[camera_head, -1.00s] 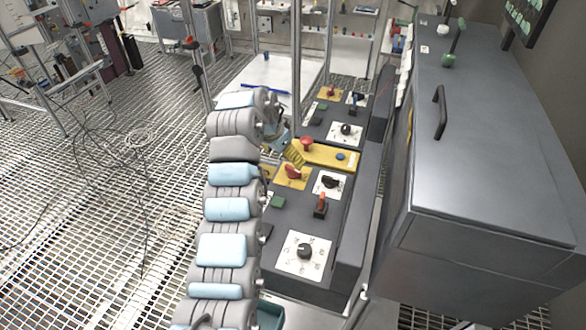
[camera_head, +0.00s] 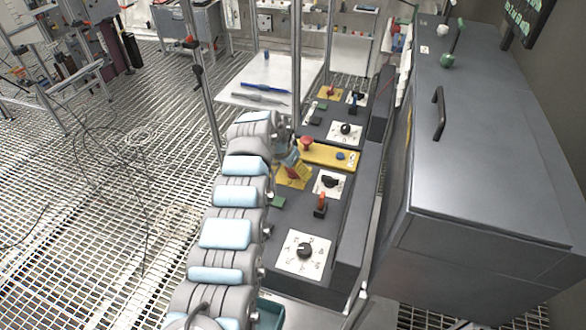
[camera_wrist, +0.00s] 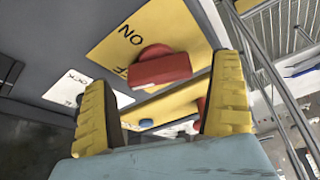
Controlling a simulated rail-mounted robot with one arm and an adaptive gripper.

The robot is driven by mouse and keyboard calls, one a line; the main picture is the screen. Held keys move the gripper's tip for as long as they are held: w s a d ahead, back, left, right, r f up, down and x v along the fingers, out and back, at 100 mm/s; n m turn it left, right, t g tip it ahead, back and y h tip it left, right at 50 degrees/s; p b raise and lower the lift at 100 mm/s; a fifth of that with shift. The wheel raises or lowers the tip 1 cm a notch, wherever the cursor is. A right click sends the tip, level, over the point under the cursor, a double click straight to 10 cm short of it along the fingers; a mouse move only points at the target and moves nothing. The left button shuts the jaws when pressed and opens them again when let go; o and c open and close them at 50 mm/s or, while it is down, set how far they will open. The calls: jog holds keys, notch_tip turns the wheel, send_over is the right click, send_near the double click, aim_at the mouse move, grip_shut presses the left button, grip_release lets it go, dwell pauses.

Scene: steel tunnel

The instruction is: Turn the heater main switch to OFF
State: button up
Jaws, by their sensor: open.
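The red rotary switch (camera_wrist: 160,66) sits on a yellow plate (camera_wrist: 112,52) lettered ON, with a partly covered second label ending in FF. Its bar-shaped handle lies nearly level in the wrist view; I cannot tell which label it points to. My gripper (camera_wrist: 162,82) is open, its yellow ridged fingers apart on either side of the switch in the picture, with no contact visible.
A yellow strip with a red mushroom button (camera_head: 306,144) and a blue button (camera_head: 340,156) lies just beyond. A black knob (camera_head: 331,181), an orange-tipped lever (camera_head: 320,203) and a white dial plate (camera_head: 318,264) are nearby. A grey cabinet (camera_head: 490,150) stands on the right.

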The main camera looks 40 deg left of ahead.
jog(key=shift+w+f, duration=0.15)
jog(key=shift+f, duration=0.15)
